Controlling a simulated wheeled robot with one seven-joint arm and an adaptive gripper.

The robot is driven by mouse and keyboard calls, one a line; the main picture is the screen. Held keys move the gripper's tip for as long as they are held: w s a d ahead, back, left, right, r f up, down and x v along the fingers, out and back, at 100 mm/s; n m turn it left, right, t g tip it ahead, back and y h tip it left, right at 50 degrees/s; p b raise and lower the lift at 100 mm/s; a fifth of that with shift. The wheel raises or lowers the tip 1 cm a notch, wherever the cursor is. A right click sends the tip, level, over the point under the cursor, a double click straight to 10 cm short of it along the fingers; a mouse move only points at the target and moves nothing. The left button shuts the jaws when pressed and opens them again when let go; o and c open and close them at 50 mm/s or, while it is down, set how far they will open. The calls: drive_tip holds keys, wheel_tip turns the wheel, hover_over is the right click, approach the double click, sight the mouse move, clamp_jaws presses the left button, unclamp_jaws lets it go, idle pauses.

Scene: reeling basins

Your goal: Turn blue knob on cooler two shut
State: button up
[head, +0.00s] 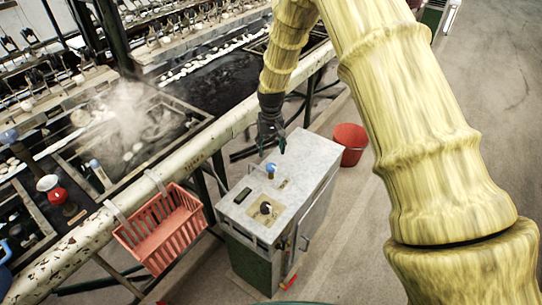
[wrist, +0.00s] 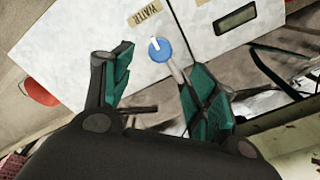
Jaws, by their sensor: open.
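A grey metal cooler cabinet (head: 300,165) stands on the floor in the middle of the head view; I see no number on it. Its blue knob (head: 270,168) is on the top, and shows in the wrist view (wrist: 163,52) beside a WATER label (wrist: 146,19). A white mark on the knob points up and slightly left in the wrist view. My gripper (head: 272,150) is just above the knob, pointing down. In the wrist view my gripper (wrist: 155,62) has its green-padded fingers spread, with the knob beyond the gap between them. I cannot see any contact.
A dark knob (head: 265,208) and a display (head: 242,195) are also on the cabinet top. A red basket (head: 162,228) hangs on a pale pipe (head: 150,183) at the left. A red bucket (head: 350,142) stands behind the cabinet. Steaming basins lie beyond the pipe. Floor at right is clear.

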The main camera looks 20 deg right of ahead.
drive_tip(key=shift+r, duration=1.35)
drive_tip(key=shift+r, duration=0.1)
